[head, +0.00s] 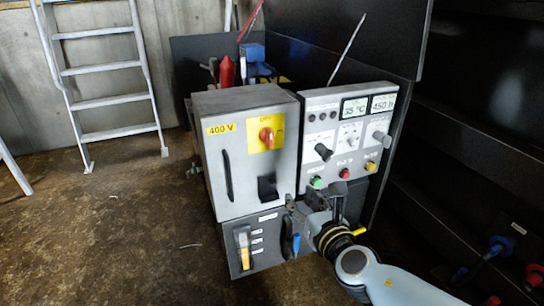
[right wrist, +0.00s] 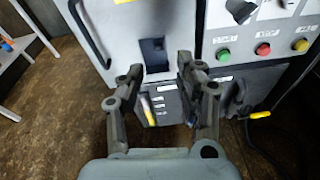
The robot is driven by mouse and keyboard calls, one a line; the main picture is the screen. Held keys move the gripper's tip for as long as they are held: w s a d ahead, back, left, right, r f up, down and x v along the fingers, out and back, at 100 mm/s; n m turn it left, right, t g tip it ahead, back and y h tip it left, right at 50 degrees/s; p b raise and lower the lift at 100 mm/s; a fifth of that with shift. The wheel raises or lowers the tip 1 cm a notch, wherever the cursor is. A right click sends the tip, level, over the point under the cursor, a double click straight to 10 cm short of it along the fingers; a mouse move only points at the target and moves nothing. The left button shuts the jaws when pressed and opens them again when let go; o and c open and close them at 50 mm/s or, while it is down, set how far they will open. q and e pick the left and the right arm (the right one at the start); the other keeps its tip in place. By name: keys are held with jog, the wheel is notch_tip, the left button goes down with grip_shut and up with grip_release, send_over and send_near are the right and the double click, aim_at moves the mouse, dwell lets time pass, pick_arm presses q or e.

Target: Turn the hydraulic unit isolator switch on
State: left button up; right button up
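The isolator switch (head: 266,137) is a red rotary handle on a yellow plate, on the front of the grey cabinet (head: 215,165) labelled 400 V. Its exact handle angle is too small to tell. My right gripper (head: 314,200) is below and to the right of the switch, in front of the units' lower part, apart from the switch. In the right wrist view my right gripper (right wrist: 160,72) is open, with nothing between its fingers. My left gripper is not in view.
A control panel (head: 318,103) with displays, knobs and green, red and yellow buttons stands right of the cabinet. A black handle (head: 228,175) sticks out on the cabinet's left. A lower box (head: 265,222) carries a yellow-and-white lever (head: 243,248). A ladder (head: 105,70) stands at left; floor there is clear.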

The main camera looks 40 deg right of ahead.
jog(key=n+t, duration=0.2)
send_near(271, 140)
jog(key=x, duration=0.9)
grip_shut()
